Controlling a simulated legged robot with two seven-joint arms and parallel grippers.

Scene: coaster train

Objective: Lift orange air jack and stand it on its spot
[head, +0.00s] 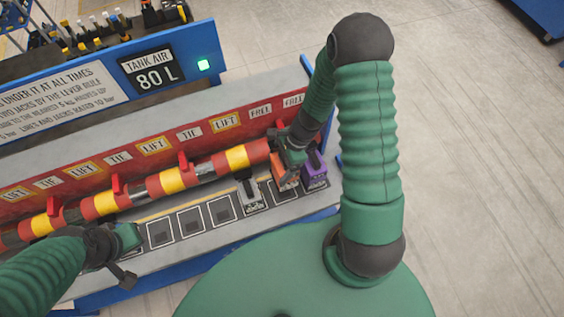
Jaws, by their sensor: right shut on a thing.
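The orange air jack (280,182) is at the right end of the bench, partly hidden under my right gripper (290,158). My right gripper is shut on it from above. I cannot tell whether the jack touches the surface below. A purple jack (316,174) stands close on its right, and a grey jack (249,195) stands on its left. Several dark, light-bordered square spots (190,221) in a row to the left are empty. My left gripper (134,238) is over the left part of this row, and its jaw opening is not clear.
A red, yellow and grey coaster train shaft (168,182) runs along the bench behind the jacks. Behind it is a red board (120,165) with LIFT, TIE and FREE labels. A blue panel (188,47) reads TANK AIR 80 L.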

